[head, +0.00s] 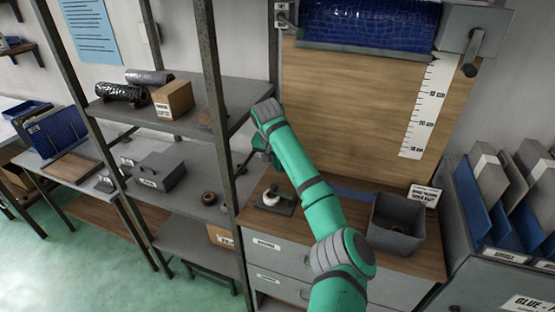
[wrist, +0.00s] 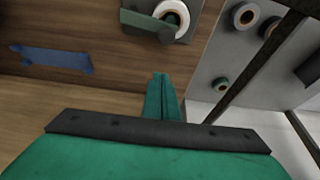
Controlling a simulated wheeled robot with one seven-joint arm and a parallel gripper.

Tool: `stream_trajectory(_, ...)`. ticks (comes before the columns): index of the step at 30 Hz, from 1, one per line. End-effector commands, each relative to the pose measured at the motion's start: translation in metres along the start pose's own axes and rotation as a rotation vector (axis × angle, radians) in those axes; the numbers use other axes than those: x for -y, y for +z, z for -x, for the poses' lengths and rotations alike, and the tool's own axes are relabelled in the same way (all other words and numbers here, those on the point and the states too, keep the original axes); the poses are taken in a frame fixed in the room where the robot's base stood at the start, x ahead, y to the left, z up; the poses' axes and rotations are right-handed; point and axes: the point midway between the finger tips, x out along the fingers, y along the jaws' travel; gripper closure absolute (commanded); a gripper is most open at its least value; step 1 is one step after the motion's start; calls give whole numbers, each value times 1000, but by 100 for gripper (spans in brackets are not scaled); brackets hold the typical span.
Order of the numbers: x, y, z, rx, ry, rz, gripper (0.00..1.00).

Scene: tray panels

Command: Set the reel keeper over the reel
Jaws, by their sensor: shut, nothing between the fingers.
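The reel, a white ring with a dark core, sits on a grey plate on the wooden counter. It shows in the head view (head: 271,198) and at the top of the wrist view (wrist: 183,13). The reel keeper (wrist: 143,22) looks like a green bar with a dark knob, lying across the plate along the reel's near edge; I cannot tell whether it overlaps the reel. My gripper (wrist: 161,78) is shut and empty, apart from the keeper and below it in the wrist view. In the head view, my arm partly hides the gripper.
A grey bin (head: 397,225) stands right of the plate on the counter. A blue strip (wrist: 50,60) lies on the wood. Shelving with a post (head: 217,100) stands left of my arm and holds loose rolls (head: 208,198). A wooden panel (head: 345,110) rises behind the counter.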

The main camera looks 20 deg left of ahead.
Motion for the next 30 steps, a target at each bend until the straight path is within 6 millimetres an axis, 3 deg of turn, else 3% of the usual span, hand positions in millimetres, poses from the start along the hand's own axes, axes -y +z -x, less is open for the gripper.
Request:
stream_trajectory(3, -2, 2, -14, 0, 1, -1, 100)
stream_trajectory(15, -2, 35, -7, 0, 0, -1, 100)
stream_trajectory(30, 0, 39, -6, 1, -1, 1, 100)
